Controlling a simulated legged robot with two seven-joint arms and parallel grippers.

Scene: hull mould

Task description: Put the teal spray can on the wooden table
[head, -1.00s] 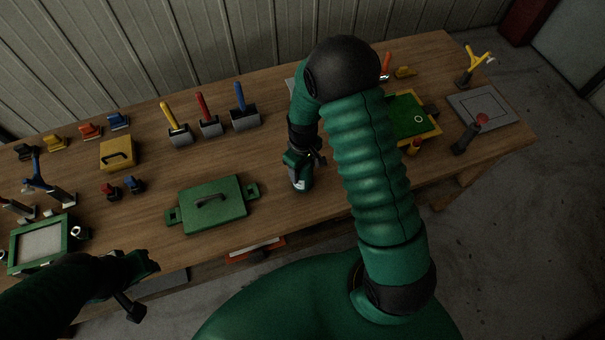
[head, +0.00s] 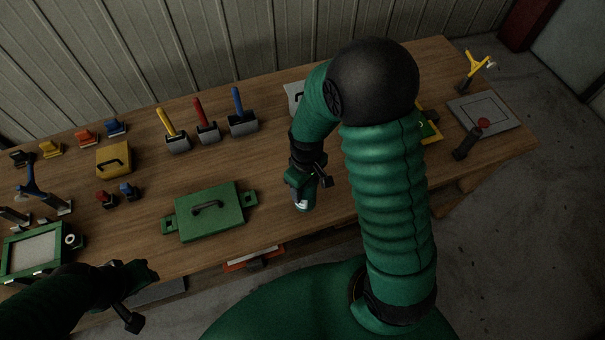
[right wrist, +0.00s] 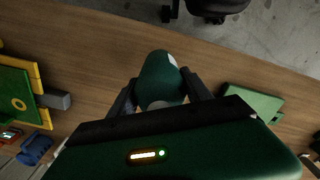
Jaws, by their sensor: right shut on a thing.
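My right gripper (head: 303,186) is shut on the teal spray can (head: 303,201), over the wooden table (head: 285,160) near its front edge. The can is dark teal with a white patch. In the right wrist view the can (right wrist: 160,80) sits between the two fingers, with wood behind it. I cannot tell whether its base touches the wood. My left gripper (head: 143,278) is low at the left, near the table's front edge; its fingers are too dark to read.
A green lidded case (head: 208,212) lies left of the can. Several coloured-handled tools stand behind it, the blue one (head: 240,112) nearest. A grey plate (head: 485,112) lies at the right end. Wood around the can is clear; my right arm hides part of the table.

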